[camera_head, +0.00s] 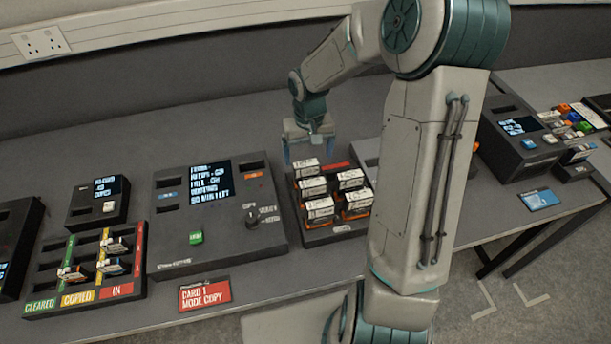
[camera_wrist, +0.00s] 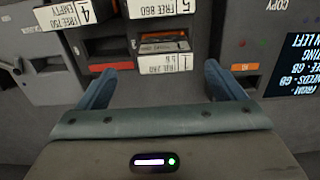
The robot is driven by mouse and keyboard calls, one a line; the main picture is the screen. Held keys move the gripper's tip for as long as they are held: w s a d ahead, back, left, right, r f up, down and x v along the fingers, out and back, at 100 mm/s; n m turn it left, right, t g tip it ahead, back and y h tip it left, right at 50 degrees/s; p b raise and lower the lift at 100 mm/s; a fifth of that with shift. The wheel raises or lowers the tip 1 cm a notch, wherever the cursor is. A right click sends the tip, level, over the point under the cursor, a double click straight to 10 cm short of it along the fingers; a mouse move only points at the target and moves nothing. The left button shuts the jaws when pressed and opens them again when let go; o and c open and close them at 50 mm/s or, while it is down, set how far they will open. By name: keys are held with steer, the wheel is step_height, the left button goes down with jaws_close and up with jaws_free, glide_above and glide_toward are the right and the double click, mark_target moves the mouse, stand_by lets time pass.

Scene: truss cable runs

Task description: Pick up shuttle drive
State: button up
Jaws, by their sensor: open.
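Shuttle drives with white labels and orange fronts stand in a dark bay (camera_head: 316,239) in the middle of the desk. My gripper (camera_head: 309,160) is above the bay's far left corner, fingers pointing down, open and empty. In the wrist view my gripper (camera_wrist: 159,72) has its two blue fingers on either side of one drive (camera_wrist: 166,64), whose upside-down label seems to read 1. The drive labelled 5 (camera_wrist: 164,18) and the drive labelled 4 (camera_wrist: 65,17) are beyond it. I cannot tell how far the fingertips are above the drive.
Left of the bay is a console (camera_head: 215,225) with a screen and green button. A sorting rack (camera_head: 45,260) marked CLEARED, COPIED and IN holds several drives. A red card (camera_head: 205,294) reads CARD 1 MODE COPY. Another console (camera_head: 515,135) stands at right. The wall runs behind the desk.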

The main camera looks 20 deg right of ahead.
mark_target(306, 173)
step_height(306, 173, down, 3)
steer(key=shift+f, duration=0.1)
steer(key=shift+a+f+p, duration=0.2)
steer(key=shift+f+p, duration=0.05)
steer(key=shift+f, duration=1.05)
steer(key=shift+a+f+p, duration=0.15)
steer(key=shift+f+p, duration=0.1)
steer(key=shift+f, duration=1.05)
steer(key=c, duration=1.3)
